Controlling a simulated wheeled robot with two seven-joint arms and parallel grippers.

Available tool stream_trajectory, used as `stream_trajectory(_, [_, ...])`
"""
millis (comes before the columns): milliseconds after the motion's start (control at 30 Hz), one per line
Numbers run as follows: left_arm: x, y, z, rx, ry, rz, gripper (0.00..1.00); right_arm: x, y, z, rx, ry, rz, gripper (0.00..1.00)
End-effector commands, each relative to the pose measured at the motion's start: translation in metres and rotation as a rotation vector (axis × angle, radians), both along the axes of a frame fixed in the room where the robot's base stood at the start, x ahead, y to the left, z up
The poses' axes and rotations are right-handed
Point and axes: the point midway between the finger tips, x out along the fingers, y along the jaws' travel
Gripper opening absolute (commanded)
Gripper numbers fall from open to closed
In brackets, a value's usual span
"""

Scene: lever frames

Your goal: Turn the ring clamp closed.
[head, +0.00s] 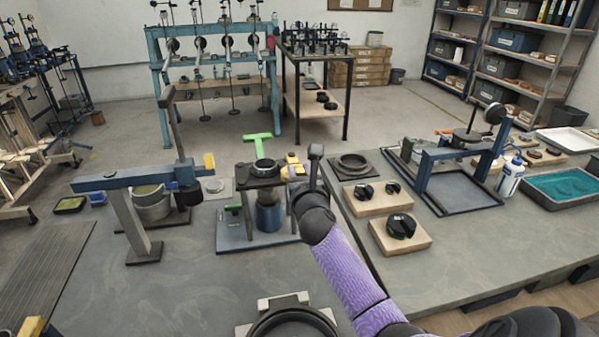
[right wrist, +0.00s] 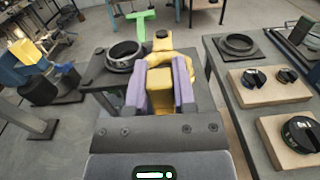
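The ring clamp, a black ring (head: 264,166), sits on top of a small dark stand in the head view. It also shows in the right wrist view (right wrist: 124,56), left of my fingers. A yellow handle (head: 293,168) sticks out at the ring's right side. In the right wrist view this yellow handle (right wrist: 160,92) fills the space between my two purple-grey fingers. My right gripper (head: 304,171) is at the handle, with a finger on each side, and looks shut on it. The joint between handle and ring is partly hidden. My left gripper is not in view.
A green T-shaped handle (head: 257,140) stands behind the ring. A blue lever beam (head: 130,178) on a grey post is to the left. Wooden blocks with black knobs (head: 400,232) stand to the right. Another black ring (head: 290,325) is at the front edge.

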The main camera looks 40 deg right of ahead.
Motion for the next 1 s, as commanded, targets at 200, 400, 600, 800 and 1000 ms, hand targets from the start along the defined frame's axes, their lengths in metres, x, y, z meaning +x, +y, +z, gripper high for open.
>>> stream_trajectory(200, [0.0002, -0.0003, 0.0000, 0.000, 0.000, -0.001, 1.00, -0.0001, 0.0001, -0.0002, 0.000, 0.000, 0.000, 0.00])
stream_trajectory(400, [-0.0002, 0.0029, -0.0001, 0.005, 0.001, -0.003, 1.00, -0.0002, 0.0001, -0.0003, 0.001, 0.001, 0.000, 0.00])
stream_trajectory(600, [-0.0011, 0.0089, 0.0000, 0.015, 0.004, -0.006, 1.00, -0.0002, 0.0001, -0.0004, 0.001, 0.001, 0.000, 0.00])
stream_trajectory(800, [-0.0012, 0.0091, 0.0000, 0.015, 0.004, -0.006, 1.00, -0.0001, 0.0002, -0.0005, 0.001, 0.001, 0.000, 0.00])
stream_trajectory(1000, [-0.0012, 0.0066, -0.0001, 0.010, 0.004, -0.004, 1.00, -0.0001, 0.0002, -0.0006, 0.001, 0.001, 0.000, 0.00])
